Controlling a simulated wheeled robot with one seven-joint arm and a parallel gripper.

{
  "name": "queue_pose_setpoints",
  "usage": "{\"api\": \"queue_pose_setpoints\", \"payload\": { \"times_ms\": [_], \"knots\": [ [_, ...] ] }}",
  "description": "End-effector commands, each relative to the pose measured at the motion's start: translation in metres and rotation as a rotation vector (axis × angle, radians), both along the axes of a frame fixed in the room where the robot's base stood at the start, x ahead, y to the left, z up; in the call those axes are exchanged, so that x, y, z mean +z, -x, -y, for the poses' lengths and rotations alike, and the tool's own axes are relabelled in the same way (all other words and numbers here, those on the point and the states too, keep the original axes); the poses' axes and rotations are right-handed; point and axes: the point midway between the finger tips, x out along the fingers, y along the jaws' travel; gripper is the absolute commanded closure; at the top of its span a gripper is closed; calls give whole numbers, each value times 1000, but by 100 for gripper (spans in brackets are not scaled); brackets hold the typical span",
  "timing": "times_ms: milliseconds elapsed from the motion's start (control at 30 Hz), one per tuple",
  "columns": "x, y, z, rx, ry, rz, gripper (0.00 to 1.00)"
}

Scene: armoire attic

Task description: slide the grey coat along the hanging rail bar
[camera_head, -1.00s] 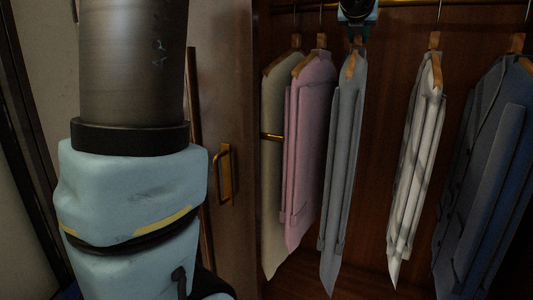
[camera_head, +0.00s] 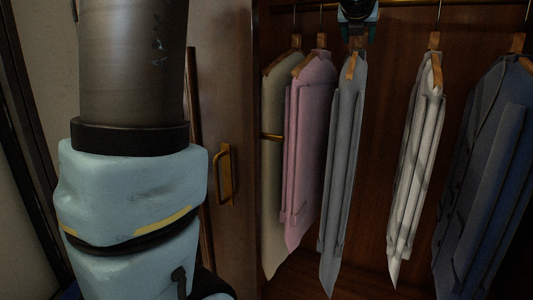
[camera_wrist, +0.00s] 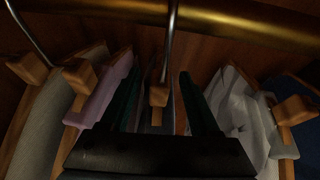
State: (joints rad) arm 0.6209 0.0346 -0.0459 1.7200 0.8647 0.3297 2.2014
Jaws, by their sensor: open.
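The grey coat (camera_head: 344,150) hangs in the wardrobe, between the pink coat and the pale patterned coat. My gripper (camera_head: 357,36) is at the top of the head view, at the grey coat's hanger. In the wrist view my gripper (camera_wrist: 160,75) is open, with one dark finger on each side of a wooden hanger neck (camera_wrist: 158,95) and its metal hook. The fingers look apart from the hook. The rail bar (camera_wrist: 215,22) is brass and runs across the top of the wrist view, beyond the fingertips. The grey coat's body is mostly hidden there by my gripper.
A pink coat (camera_head: 311,150) and a beige coat (camera_head: 275,190) hang close on the left. A pale patterned coat (camera_head: 416,170) and a dark blue coat (camera_head: 490,170) hang on the right, with gaps between. A wardrobe door with a brass handle (camera_head: 225,175) stands left.

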Motion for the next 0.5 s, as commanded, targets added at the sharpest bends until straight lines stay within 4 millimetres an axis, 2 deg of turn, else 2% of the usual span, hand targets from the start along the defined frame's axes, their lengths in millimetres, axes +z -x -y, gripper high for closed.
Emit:
{"api": "queue_pose_setpoints", "payload": {
  "times_ms": [100,267,500],
  "knots": [
    [-3,0,0,1,-2,-4,38],
    [3,9,-3,0,0,-1,38],
    [21,48,-20,-1,2,1,38]
  ]
}}
